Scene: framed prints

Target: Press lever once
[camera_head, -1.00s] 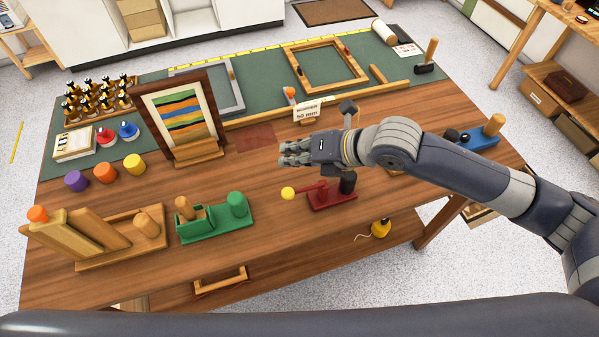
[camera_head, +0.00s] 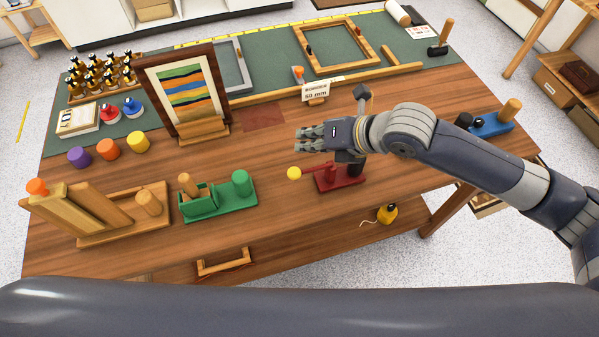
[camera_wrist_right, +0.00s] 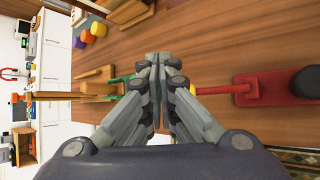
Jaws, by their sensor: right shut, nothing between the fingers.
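The lever is a thin red arm (camera_head: 314,170) with a yellow ball (camera_head: 294,173) at its left end. It runs left from a dark post (camera_head: 350,161) on a red base (camera_head: 338,179) near the table's front edge. My right gripper (camera_head: 298,138) is shut and empty, fingers pointing left, above and behind the ball with a visible gap. In the right wrist view the fingers (camera_wrist_right: 158,62) cover the lever's ball end; the red base (camera_wrist_right: 275,88) shows at right. My left gripper is not in view.
A green fixture (camera_head: 205,207) and a wooden stand (camera_head: 120,230) are left of the lever. A framed striped print (camera_head: 187,90) stands behind. A blue fixture (camera_head: 490,125) is at right. A 50 mm sign (camera_head: 316,92) stands behind the gripper.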

